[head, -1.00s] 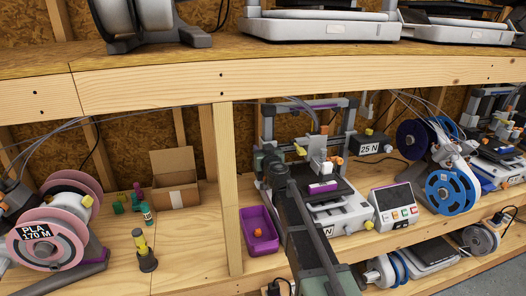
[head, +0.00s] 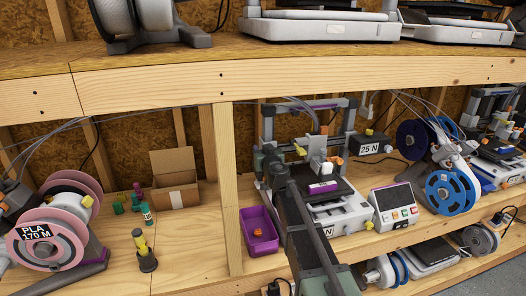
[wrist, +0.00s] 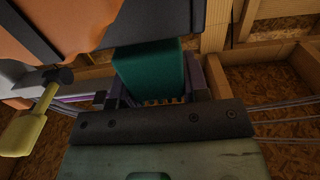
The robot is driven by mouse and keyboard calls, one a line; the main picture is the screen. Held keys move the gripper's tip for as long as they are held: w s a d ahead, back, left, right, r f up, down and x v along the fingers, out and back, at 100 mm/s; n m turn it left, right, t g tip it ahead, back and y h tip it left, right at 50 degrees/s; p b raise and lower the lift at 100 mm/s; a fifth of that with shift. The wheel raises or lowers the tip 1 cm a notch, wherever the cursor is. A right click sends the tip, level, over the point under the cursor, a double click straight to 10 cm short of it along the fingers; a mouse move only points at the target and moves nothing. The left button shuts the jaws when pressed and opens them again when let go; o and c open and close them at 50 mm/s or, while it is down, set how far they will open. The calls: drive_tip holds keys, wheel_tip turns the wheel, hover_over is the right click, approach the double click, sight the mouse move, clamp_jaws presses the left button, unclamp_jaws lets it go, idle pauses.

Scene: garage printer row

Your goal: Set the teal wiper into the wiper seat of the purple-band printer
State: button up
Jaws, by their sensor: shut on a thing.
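The teal wiper (wrist: 150,72) shows in the wrist view as a smooth teal block. My gripper (wrist: 163,92) is shut on it, with a dark finger at either side. The purple-band printer (head: 349,214) stands on the lower shelf in the head view, with a purple strip on its top bar and a purple-and-white piece on its bed. My arm reaches up across its left front, and my gripper's tip is at the printer's left side. The wiper is hidden in the head view. I cannot make out the wiper seat, or whether the wiper touches it.
A yellow paddle (wrist: 22,132) is close at the left in the wrist view. A purple bin (head: 246,218) with an orange piece stands left of my arm. A control box (head: 397,206) and blue spool (head: 452,190) stand right of the printer. The upper shelf edge (head: 300,80) runs overhead.

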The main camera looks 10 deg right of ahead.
drive_tip(key=shift+f, duration=0.15)
drive_tip(key=shift+f+b, duration=0.3)
drive_tip(key=shift+b, duration=0.15)
drive_tip(key=shift+f+b, duration=1.15)
drive_tip(key=o, duration=1)
drive_tip(key=s, duration=1)
drive_tip(key=shift+s+d, duration=0.4)
drive_tip(key=shift+d, duration=0.05)
